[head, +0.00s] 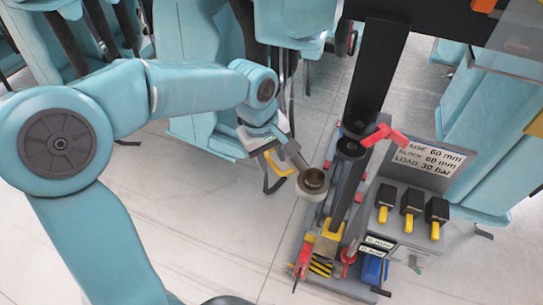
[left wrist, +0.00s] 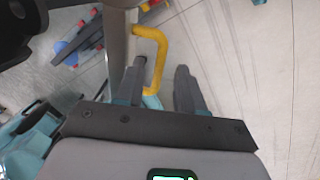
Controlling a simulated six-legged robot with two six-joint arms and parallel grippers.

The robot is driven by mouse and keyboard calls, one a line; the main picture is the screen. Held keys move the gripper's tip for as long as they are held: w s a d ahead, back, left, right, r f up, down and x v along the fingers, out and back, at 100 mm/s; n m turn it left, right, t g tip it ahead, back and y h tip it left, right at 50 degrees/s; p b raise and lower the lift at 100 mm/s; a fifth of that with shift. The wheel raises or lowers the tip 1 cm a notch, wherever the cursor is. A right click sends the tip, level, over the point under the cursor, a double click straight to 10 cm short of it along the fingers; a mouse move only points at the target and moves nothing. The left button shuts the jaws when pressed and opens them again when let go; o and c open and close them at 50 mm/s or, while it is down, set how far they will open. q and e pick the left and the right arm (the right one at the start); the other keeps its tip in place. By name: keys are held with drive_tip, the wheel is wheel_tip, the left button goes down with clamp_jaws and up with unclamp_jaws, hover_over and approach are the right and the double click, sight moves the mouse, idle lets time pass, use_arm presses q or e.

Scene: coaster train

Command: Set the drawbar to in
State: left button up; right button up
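What looks like the drawbar is a pale bar with a round brown-and-cream end (head: 312,183), low beside the black upright of the stand. A yellow handle (head: 281,187) shows just left of it; in the left wrist view the handle (left wrist: 160,58) is a bent loop fixed to a pale post (left wrist: 118,45). My left gripper (head: 272,178) is at this handle. Its two dark fingers (left wrist: 162,85) are apart, and the handle's lower end shows between them, nearer the left finger. I cannot tell whether they touch. My right gripper is not in view.
The stand has a black upright (head: 375,75), a red lever (head: 385,134), a label plate (head: 430,160) and several black-and-yellow switches (head: 411,205). Teal seats (head: 490,130) stand behind and to the right. Pale floor (head: 220,240) is clear at the lower left of the stand.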

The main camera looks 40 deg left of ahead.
use_arm(q)
drive_tip(key=shift+d+f, duration=0.1)
drive_tip(key=shift+f, duration=0.15)
drive_tip(key=shift+w+f, duration=0.15)
drive_tip(key=shift+w, duration=0.05)
drive_tip(key=shift+s, duration=0.1)
clamp_jaws()
